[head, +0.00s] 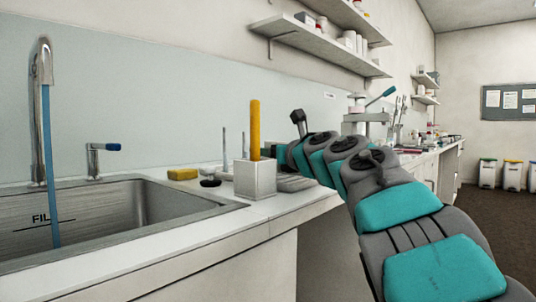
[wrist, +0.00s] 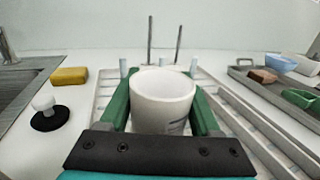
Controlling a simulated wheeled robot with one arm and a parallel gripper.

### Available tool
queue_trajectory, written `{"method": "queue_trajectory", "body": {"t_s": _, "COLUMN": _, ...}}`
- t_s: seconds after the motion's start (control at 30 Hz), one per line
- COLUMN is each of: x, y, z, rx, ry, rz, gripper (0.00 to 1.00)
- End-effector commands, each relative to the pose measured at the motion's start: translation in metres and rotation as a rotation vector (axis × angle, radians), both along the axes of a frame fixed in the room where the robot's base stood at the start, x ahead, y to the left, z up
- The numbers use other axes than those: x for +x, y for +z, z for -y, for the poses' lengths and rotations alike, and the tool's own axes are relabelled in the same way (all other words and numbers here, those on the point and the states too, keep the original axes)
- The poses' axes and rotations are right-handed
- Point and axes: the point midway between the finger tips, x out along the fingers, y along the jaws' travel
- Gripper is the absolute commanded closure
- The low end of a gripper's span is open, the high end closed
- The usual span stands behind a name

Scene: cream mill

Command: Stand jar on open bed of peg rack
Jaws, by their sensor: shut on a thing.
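A white open-topped jar (wrist: 160,108) with a dark mark low on its side is between the green fingers of my gripper (wrist: 163,80), which is shut on it. The jar is upright in the wrist view. The pale peg rack (wrist: 255,128) lies under and around it, with slats at both sides, short pegs and two tall thin rods at the back. I cannot tell whether the jar's base touches the rack bed.
The grey block (head: 255,182) with a tall yellow handle stands at the counter's front edge. A yellow sponge (wrist: 70,75) and a black-based white knob (wrist: 47,115) lie left of the rack, beside the sink (head: 110,210). A tray (wrist: 243,73) with small items sits at right.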

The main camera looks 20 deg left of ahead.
Motion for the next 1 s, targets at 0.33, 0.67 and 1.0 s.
{"method": "queue_trajectory", "body": {"t_s": 0.33, "x": 0.001, "y": -0.01, "z": 0.0, "rx": -0.001, "ry": -0.001, "rz": -0.001, "gripper": 0.88}}
{"method": "queue_trajectory", "body": {"t_s": 0.67, "x": 0.0, "y": -0.012, "z": 0.0, "rx": -0.001, "ry": 0.0, "rz": -0.001, "gripper": 0.29}}
{"method": "queue_trajectory", "body": {"t_s": 1.0, "x": 0.0, "y": -0.012, "z": 0.0, "rx": -0.001, "ry": -0.001, "rz": -0.001, "gripper": 0.06}}
